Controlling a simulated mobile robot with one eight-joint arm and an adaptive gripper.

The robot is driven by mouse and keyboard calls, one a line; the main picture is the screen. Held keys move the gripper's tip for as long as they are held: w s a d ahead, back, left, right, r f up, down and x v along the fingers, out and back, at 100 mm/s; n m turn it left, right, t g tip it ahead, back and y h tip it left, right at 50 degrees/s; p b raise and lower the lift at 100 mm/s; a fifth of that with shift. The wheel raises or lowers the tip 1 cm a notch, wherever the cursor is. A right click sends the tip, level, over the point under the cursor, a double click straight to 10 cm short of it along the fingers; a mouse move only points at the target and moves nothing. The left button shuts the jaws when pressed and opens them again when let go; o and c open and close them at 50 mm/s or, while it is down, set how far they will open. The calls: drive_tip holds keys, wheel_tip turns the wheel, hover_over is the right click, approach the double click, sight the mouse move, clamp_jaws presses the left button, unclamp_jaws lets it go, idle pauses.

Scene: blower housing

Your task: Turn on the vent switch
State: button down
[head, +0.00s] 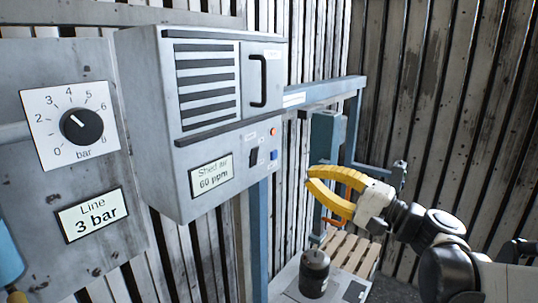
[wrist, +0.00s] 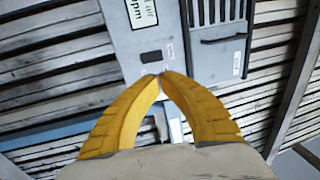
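The grey blower housing (head: 150,120) hangs on the wall. A black rocker-like switch (head: 254,157) is on its lower front, right of the "Shed air 60 ppm" display (head: 212,176). It also shows as a dark rectangle in the wrist view (wrist: 151,57). Small labels near it are too small to read, so I cannot confirm which control is the vent switch. My yellow gripper (head: 309,177) is to the right of the panel, apart from the switch. Its fingertips nearly meet in the wrist view (wrist: 162,75), with nothing between them.
An orange button (head: 274,132) and a blue button (head: 274,155) are right of the switch. Above are a vent grille (head: 208,85) and a black handle (head: 258,80). A dial panel (head: 70,125) is at left. A dark canister (head: 314,272) stands below my gripper.

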sight(257, 150)
drive_tip(key=p+x, duration=0.2)
drive_tip(key=x, duration=1.2)
drive_tip(key=shift+p, duration=0.3)
drive_tip(key=shift+w+a+r+g+h+p, duration=0.15)
drive_tip(key=shift+a+r+g+h+p, duration=0.15)
drive_tip(key=shift+p, duration=0.3)
drive_tip(key=shift+w, duration=0.1)
drive_tip(key=shift+f, duration=0.15)
